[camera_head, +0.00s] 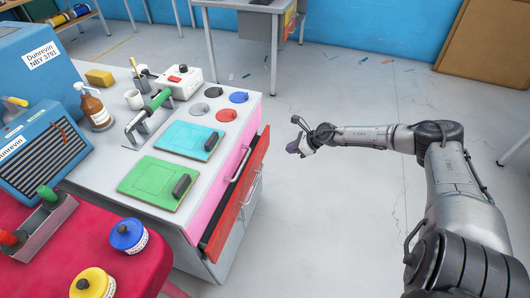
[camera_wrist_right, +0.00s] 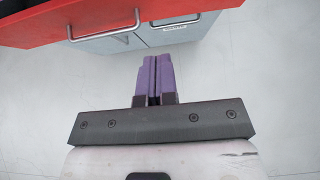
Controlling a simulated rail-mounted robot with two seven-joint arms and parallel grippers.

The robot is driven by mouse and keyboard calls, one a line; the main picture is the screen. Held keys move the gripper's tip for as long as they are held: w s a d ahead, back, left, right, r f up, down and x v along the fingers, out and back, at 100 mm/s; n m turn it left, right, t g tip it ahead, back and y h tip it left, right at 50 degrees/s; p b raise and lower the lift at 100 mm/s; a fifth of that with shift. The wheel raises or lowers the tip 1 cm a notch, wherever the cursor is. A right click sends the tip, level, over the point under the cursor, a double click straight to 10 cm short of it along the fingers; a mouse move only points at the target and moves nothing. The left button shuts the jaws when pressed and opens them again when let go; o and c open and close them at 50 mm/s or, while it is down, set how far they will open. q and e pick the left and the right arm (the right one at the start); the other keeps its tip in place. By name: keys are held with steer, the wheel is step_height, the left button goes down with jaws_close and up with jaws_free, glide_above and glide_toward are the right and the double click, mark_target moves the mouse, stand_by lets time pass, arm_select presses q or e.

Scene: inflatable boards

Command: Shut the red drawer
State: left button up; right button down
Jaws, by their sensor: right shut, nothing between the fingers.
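The red drawer (camera_head: 238,200) stands pulled out from the side of the grey cabinet (camera_head: 245,102), below a closed pink drawer (camera_head: 234,172). Its dark inside shows along the top. In the right wrist view the red drawer front (camera_wrist_right: 60,22) with its metal handle (camera_wrist_right: 104,28) lies across the top left. My right gripper (camera_head: 295,148) is to the right of the cabinet, in the air, apart from the drawer. Its purple fingers (camera_wrist_right: 155,78) are shut together with nothing between them, pointing toward the cabinet. My left gripper is not in view.
Grey drawers with handles (camera_wrist_right: 180,28) sit below the red one. The cabinet top holds a green board, a blue board (camera_head: 189,141) and several coloured discs. A red-covered table (camera_head: 80,240) stands at the left. The floor around my right arm is clear.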

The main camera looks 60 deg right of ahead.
steer(key=b, duration=0.5)
glide_toward(257, 154)
steer(key=x, duration=0.4)
steer(key=f+x, duration=0.1)
steer(key=x, duration=0.1)
steer(key=shift+s+d+r, duration=0.1)
steer(key=shift+s+d, duration=0.1)
steer(key=shift+s, duration=0.2)
steer(key=shift+w+a+r, duration=0.1)
steer(key=shift+w, duration=0.5)
